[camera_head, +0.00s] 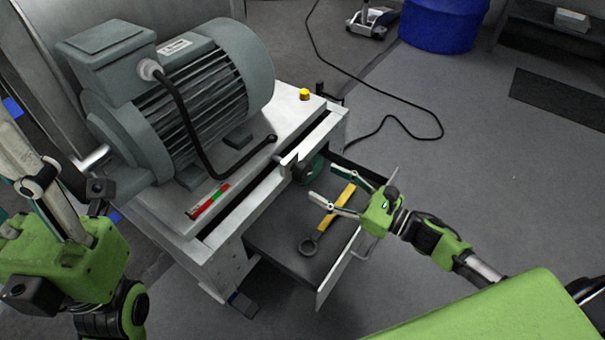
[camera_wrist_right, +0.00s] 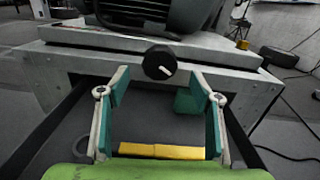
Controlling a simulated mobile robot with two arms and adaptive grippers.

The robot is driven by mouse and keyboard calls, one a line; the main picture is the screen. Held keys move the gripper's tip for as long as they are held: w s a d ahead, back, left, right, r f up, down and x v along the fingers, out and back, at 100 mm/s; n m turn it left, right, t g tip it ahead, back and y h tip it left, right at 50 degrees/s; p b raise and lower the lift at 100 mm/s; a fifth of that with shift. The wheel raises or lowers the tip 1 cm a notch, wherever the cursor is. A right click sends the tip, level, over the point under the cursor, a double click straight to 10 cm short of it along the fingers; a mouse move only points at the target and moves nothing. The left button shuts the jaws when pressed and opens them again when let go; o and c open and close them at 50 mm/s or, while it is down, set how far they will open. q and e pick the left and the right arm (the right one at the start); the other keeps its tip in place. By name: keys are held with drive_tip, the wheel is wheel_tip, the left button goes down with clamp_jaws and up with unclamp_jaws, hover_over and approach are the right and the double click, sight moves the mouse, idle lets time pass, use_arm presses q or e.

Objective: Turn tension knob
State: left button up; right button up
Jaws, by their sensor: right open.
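The tension knob (camera_wrist_right: 160,62) is round and black with a white mark, on the front face of the metal bench (camera_wrist_right: 95,58). In the right wrist view it lies straight ahead, between and just beyond the fingertips of my right gripper (camera_wrist_right: 159,80). That gripper is open and empty, its fingers apart from the knob. In the head view my right gripper (camera_head: 323,182) hovers above the open drawer, pointing to the bench front.
A large grey motor (camera_head: 185,95) sits on the bench. Below my right gripper, the open drawer (camera_head: 280,235) holds a yellow-handled tool (camera_head: 336,208) and a green object (camera_wrist_right: 188,102). A yellow button (camera_head: 305,94) stands at the bench corner. A black cable (camera_head: 400,125) crosses the floor.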

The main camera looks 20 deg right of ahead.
sight(307, 174)
drive_tip(key=b+x, duration=0.1)
drive_tip(key=x, duration=0.6)
drive_tip(key=shift+w+a+b, duration=0.25)
drive_tip(key=shift+w+b, duration=0.1)
drive_tip(key=shift+b, duration=0.05)
drive_tip(key=c, duration=1.1)
